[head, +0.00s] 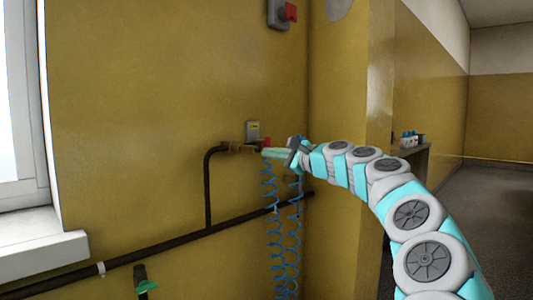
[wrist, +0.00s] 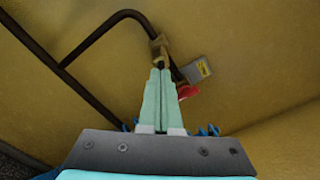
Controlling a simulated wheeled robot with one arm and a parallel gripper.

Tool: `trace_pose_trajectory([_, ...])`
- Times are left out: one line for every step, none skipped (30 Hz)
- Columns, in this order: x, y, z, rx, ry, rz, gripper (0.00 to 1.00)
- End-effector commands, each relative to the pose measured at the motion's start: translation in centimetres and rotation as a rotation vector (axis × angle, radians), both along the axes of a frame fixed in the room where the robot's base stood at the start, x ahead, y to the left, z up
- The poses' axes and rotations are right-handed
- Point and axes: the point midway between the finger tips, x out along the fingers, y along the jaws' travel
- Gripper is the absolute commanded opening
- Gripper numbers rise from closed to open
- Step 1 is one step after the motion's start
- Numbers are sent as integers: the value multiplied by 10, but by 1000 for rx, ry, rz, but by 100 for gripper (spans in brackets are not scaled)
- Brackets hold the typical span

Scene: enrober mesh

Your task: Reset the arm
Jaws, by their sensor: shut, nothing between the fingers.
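My arm reaches across the head view from the lower right to the yellow wall. My gripper (head: 268,152) is at its end, close to a brass fitting (head: 236,147) on a dark pipe. In the wrist view my gripper (wrist: 161,75) has its two pale green fingers together with nothing between them. The fingertips point at the brass fitting (wrist: 159,47). I cannot tell whether they touch it. A red part (wrist: 187,91) shows just right of the fingers, partly hidden by them.
A dark pipe (head: 208,190) runs down and along the wall. Blue coiled hoses (head: 271,230) hang below my gripper. A grey tag or box (head: 252,131) is above it. A switch box with a red knob (head: 281,13) is higher up. A window sill (head: 40,245) is at left.

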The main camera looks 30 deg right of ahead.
Motion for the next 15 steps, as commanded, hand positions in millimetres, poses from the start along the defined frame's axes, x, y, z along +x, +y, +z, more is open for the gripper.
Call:
trace_pose_trajectory([-6,-3,0,1,-1,-1,0])
trace_pose_trajectory([-10,-4,0,1,-1,-1,0])
trace_pose_trajectory([-16,-6,0,1,-1,0,0])
trace_pose_trajectory([-21,-7,0,0,-1,0,0])
trace_pose_trajectory([-26,-9,0,0,-1,0,0])
trace_pose_trajectory([-32,-11,0,2,-2,2,0])
trace_pose_trajectory([-37,-13,1,1,-3,1,0])
trace_pose_trajectory([-41,-14,1,1,-3,0,0])
trace_pose_trajectory([-46,-16,1,0,-3,0,0])
trace_pose_trajectory([-49,-17,1,0,-2,0,0])
trace_pose_trajectory([-52,-19,0,0,-2,0,0])
trace_pose_trajectory([-56,-20,0,0,-2,0,0])
trace_pose_trajectory([-58,-21,0,0,-2,0,0])
trace_pose_trajectory([-60,-21,0,-1,-1,1,0])
trace_pose_trajectory([-62,-22,0,-1,-1,1,0])
